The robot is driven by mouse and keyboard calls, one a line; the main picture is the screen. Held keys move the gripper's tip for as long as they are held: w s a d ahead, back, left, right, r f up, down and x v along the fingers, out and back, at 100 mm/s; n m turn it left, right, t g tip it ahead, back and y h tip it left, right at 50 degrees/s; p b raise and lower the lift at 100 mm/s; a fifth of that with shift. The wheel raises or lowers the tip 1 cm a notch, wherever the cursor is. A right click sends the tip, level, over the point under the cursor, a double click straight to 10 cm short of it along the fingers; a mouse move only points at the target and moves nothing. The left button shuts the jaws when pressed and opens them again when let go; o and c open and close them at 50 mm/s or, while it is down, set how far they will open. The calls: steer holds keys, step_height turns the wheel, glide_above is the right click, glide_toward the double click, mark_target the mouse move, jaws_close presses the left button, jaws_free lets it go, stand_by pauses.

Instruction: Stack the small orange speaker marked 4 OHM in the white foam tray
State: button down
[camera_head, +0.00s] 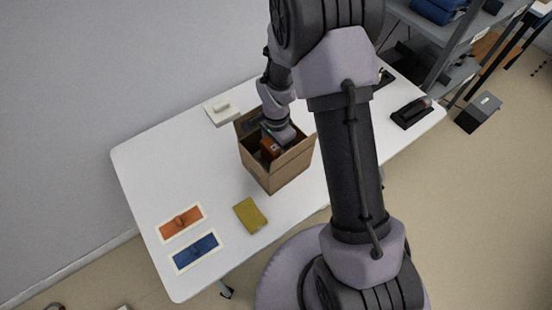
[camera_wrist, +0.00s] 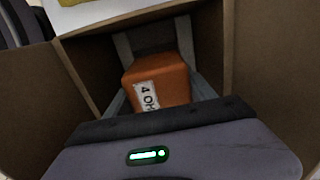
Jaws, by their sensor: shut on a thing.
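The orange speaker (camera_wrist: 158,83) shows the label "4 OHM" in the wrist view, inside an open cardboard box (camera_wrist: 265,60). My gripper (camera_wrist: 155,45) is shut on it, one finger on each side. In the head view, my gripper (camera_head: 270,141) reaches down into the box (camera_head: 279,175), and part of the orange speaker (camera_head: 270,149) shows below it. I cannot tell whether the speaker touches the box floor. Behind the box lies a white, flat, tray-like thing (camera_head: 212,118) with a pale raised part; I cannot tell for sure whether it is the foam tray.
A white-edged orange panel (camera_head: 170,229) and a white-edged blue panel (camera_head: 186,258) lie at the table's left front. A yellow-green pad (camera_head: 250,215) lies before the box. A black device (camera_head: 411,113) stands at right. The white table (camera_head: 150,165) is clear left of the box.

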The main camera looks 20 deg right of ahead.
steer(key=shift+f+b, duration=0.9)
steer(key=shift+f, duration=1.25)
steer(key=shift+c, duration=1.6)
jaws_free()
steer(key=shift+r, duration=0.1)
step_height(320, 180, up, 14)
steer(key=p, duration=0.5)
steer(key=s+a+r+n+t, duration=0.15)
steer(key=s+r, duration=0.25)
steer(key=r, duration=0.5)
steer(key=s+r+n+t, duration=0.2)
steer(key=s+r+n, duration=0.15)
steer(key=r, duration=0.55)
steer(key=s+a+r+n+t+y, duration=0.2)
steer(key=s+r+n, duration=0.2)
steer(key=s, duration=0.7)
steer(key=shift+s+a+r, duration=0.2)
steer(key=shift+s+r, duration=0.15)
steer(key=shift+r, duration=0.55)
